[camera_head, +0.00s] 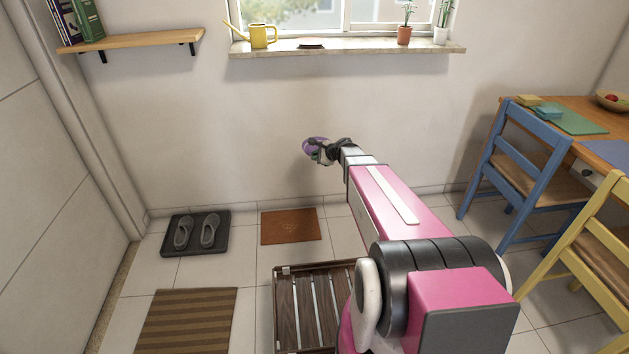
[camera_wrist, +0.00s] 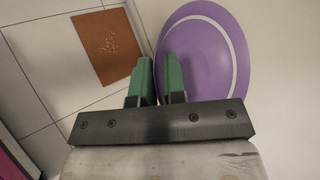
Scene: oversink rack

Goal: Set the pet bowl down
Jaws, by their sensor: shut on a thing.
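The pet bowl (camera_wrist: 208,50) is purple with a pale ring and fills the upper right of the wrist view. In the head view the bowl (camera_head: 313,145) is small, held in the air in front of the wall at the end of my arm. My gripper (camera_wrist: 158,62) has green fingers shut on the bowl's rim, with the bowl tilted between and to the right of them. My gripper (camera_head: 322,156) is partly hidden by my wrist in the head view. A brown mat with pale specks (camera_head: 290,226) lies on the floor by the wall, below the bowl; it also shows in the wrist view (camera_wrist: 103,48).
A dark tray (camera_head: 166,246) with grey slippers (camera_head: 208,230) lies left of the brown mat. A striped mat (camera_head: 186,322) and a slatted wooden rack (camera_head: 300,268) are nearer. A blue chair (camera_head: 530,165) and yellow chair (camera_head: 600,250) stand right. Tiled floor is clear around the brown mat.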

